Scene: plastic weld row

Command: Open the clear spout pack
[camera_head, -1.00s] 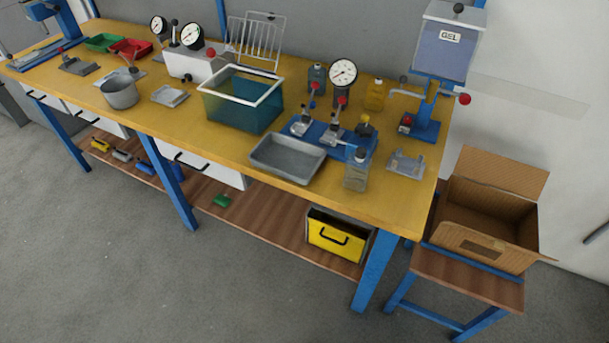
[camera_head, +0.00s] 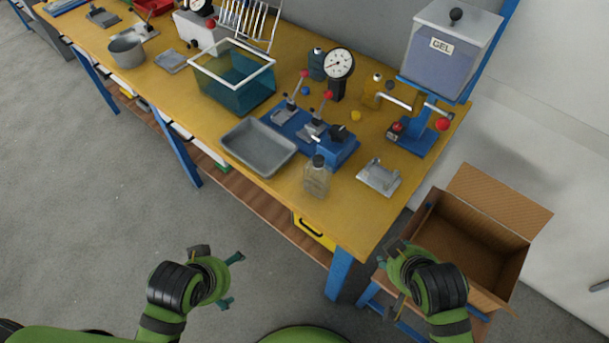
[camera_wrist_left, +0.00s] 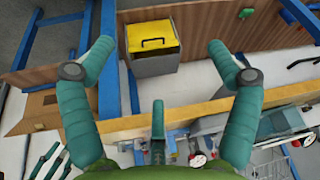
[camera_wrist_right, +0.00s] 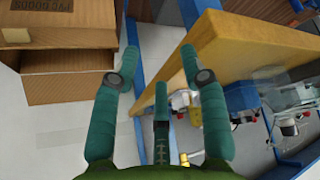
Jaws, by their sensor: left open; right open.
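My left gripper (camera_head: 232,281) is open and empty, in front of the bench and lower left of the pack. My right gripper (camera_head: 386,278) is open and empty, lower right of the pack near the cardboard box. In the wrist views, the fingers of the left (camera_wrist_left: 160,48) and right (camera_wrist_right: 158,58) grippers are spread with nothing between them.
A grey tray (camera_head: 238,156), a blue clamp fixture (camera_head: 338,153) and a small grey holder (camera_head: 379,177) surround the pack. A gel dispenser (camera_head: 450,50) stands behind to the right. An open cardboard box (camera_head: 470,240) sits on a stool right of the bench.

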